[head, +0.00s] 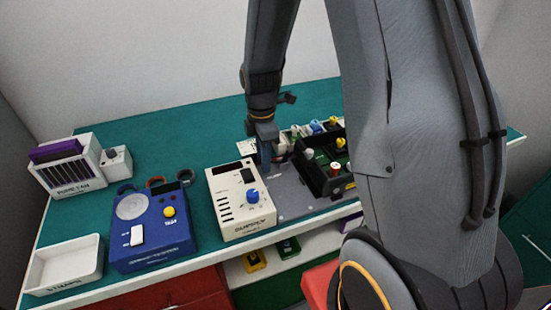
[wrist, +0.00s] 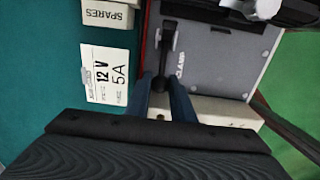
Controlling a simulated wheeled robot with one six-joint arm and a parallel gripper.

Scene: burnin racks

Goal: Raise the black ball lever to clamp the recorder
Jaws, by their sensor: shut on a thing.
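My gripper (wrist: 161,82) has blue fingers, shut on the black ball lever (wrist: 168,38), whose dark end shows between the fingertips. The lever sits in a slot on the grey fixture plate (wrist: 205,75), beside the printed word CLAMP. In the head view my gripper (head: 266,156) reaches down at the left edge of the grey plate (head: 285,197), and the lever is hidden there. A dark boxy unit with coloured knobs (head: 326,184), perhaps the recorder, is on the plate to the right. Its dark edge shows at the top of the wrist view (wrist: 225,14).
A white SUPPLY unit (head: 227,212) stands left of the plate, then a blue unit (head: 148,248). A 12 V card (wrist: 106,75) lies beside the plate.

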